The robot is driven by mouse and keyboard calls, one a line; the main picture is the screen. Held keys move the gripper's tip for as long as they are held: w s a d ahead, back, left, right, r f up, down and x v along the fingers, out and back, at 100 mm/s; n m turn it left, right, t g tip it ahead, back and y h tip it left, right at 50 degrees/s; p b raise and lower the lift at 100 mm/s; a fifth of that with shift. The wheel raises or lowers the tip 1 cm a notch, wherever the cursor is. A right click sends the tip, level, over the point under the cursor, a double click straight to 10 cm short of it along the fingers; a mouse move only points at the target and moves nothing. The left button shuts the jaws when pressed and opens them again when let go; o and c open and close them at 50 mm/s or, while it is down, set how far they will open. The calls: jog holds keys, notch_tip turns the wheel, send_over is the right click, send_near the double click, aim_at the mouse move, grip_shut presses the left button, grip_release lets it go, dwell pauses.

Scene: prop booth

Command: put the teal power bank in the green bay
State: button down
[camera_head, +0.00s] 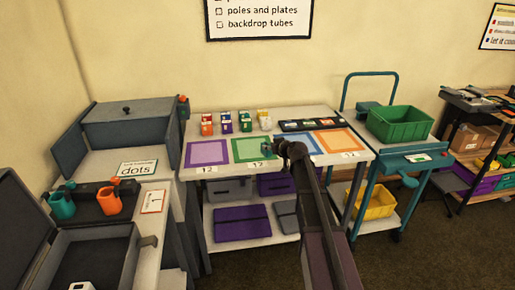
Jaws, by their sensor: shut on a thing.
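The green bay (237,151) is a green-bordered square on the white table, second from the left. My gripper (271,147) is low at the right part of this bay, reaching in from the right. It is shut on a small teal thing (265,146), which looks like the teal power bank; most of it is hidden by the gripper. I cannot tell whether it touches the bay's surface.
The purple bay (207,153) lies left; blue (314,144) and orange (340,141) bays lie right. Several small coloured packs (226,122) and a black tray (298,125) stand behind. A teal cart (395,152) with a green crate (400,123) is right of the table.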

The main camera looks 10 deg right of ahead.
jog(key=w+a, duration=0.1)
jog(key=w, duration=0.1)
jog(key=w+a, duration=0.1)
jog(key=w, duration=0.2)
jog(key=w+a, duration=0.2)
jog(key=shift+w+f+b, duration=0.25)
jog(key=shift+f+b, duration=0.05)
jog(key=shift+f, duration=0.1)
jog(key=shift+d, duration=0.1)
jog(key=shift+f+b, duration=1.75)
jog(key=shift+b, duration=0.05)
jog(key=shift+f, duration=0.1)
jog(key=shift+c, duration=1.7)
grip_release()
jog(key=shift+r, duration=0.2)
jog(key=p+v, duration=0.4)
jog(key=v, duration=0.8)
jog(key=shift+p, duration=0.35)
